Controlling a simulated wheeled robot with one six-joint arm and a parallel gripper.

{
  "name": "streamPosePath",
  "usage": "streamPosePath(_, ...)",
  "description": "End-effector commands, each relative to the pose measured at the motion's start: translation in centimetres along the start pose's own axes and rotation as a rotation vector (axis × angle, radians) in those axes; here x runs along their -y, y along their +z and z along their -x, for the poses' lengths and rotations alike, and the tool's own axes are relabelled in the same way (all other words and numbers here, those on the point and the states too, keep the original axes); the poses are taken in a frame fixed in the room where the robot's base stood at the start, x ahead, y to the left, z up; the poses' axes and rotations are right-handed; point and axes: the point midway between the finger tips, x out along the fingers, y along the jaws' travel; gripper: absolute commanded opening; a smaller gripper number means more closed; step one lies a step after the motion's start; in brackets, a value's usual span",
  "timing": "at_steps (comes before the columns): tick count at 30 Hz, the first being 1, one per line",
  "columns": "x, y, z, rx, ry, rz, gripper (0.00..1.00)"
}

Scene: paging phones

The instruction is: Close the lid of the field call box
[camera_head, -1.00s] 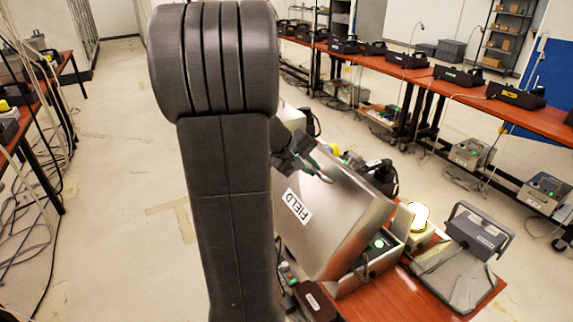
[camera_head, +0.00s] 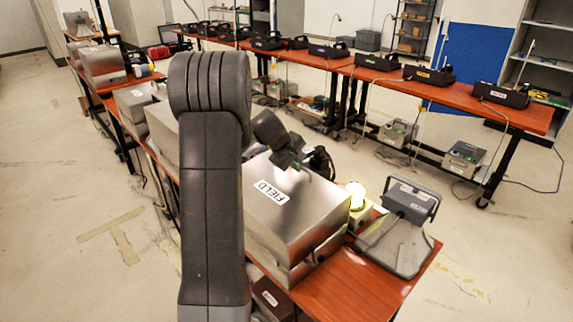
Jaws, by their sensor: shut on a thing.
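The field call box (camera_head: 292,276) stands on the red-brown table right of my arm. Its metal lid (camera_head: 300,215), with a white FIELD label, is down over the box, its top nearly level. I cannot tell whether a thin gap stays along the seam. My gripper (camera_head: 301,168) is at the lid's far edge, shut on the lid as far as I can see. Its fingertips are small and dark, so the exact grip is unclear. The inside of the box is hidden.
A lit yellow lamp (camera_head: 356,195) and a grey device with a handle (camera_head: 410,200) stand right of the box. More metal boxes (camera_head: 103,66) line the table at left. Black phones (camera_head: 428,75) stand on the back table.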

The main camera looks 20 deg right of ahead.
Motion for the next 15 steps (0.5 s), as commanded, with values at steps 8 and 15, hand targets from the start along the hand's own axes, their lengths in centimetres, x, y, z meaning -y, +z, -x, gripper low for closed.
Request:
streamPosePath(8,-1.6,-0.2,-2.0,-0.015,0.025,-0.005,0.0)
streamPosePath(15,-1.6,-0.2,-2.6,-0.014,0.024,-0.005,0.0)
